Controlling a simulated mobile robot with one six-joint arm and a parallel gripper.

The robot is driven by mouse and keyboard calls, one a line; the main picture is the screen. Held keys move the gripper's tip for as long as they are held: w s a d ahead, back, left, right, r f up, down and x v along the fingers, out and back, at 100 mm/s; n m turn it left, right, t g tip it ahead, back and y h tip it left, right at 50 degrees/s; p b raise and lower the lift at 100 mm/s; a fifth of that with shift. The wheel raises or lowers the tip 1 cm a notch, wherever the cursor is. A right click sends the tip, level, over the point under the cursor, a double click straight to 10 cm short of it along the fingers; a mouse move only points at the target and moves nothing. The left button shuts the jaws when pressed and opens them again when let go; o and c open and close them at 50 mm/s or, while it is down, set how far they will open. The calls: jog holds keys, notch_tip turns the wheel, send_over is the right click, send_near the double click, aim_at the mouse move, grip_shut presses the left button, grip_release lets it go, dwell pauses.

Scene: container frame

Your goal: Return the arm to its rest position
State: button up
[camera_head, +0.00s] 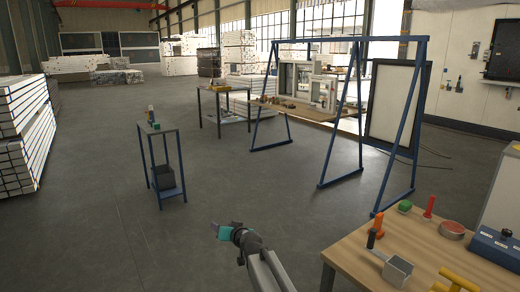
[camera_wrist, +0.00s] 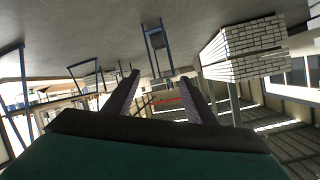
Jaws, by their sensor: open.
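My arm reaches up from the bottom edge in the head view, and my gripper (camera_head: 222,231) is at its end, over open floor left of the wooden table. In the wrist view my gripper (camera_wrist: 160,88) shows two dark fingers standing well apart, with nothing between them. The wrist view looks tilted and upside down across the hall. The rest of my arm below the head view's bottom edge is hidden.
A wooden table (camera_head: 345,246) with tools and a blue box (camera_head: 494,246) stands at the right. A blue frame (camera_head: 333,160) stands behind it. A small blue stand (camera_head: 157,131) is left of centre. The floor around my gripper is clear.

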jog(key=s+d+f+g+h, duration=0.1)
jog(key=s+d+f+g, duration=0.2)
jog(key=s+d+f, duration=0.6)
jog(key=s+d+f+g+h, duration=0.15)
jog(key=s+f, duration=0.45)
jog(key=f, duration=0.6)
jog(key=s+d+f+g+h, duration=0.1)
jog(key=s+d+f+g, duration=0.3)
jog(key=s+d+f, duration=0.5)
jog(key=s+d+f+g+h, duration=0.1)
jog(key=s+d+f+g, duration=0.2)
jog(key=s, duration=0.8)
jog(key=s+d+f+m+g+h+p, duration=0.1)
jog(key=s+d+f, duration=0.4)
jog(key=s, duration=0.7)
jog(key=s+d+f+g+h, duration=0.1)
jog(key=s+d+f+g, duration=0.2)
jog(key=s, duration=0.8)
jog(key=shift+s+d+f+m+g+h+p, duration=0.3)
jog(key=shift+d+f+m+g+h+p, duration=0.1)
jog(key=shift+d+g, duration=0.35)
jog(key=shift+a, duration=0.1)
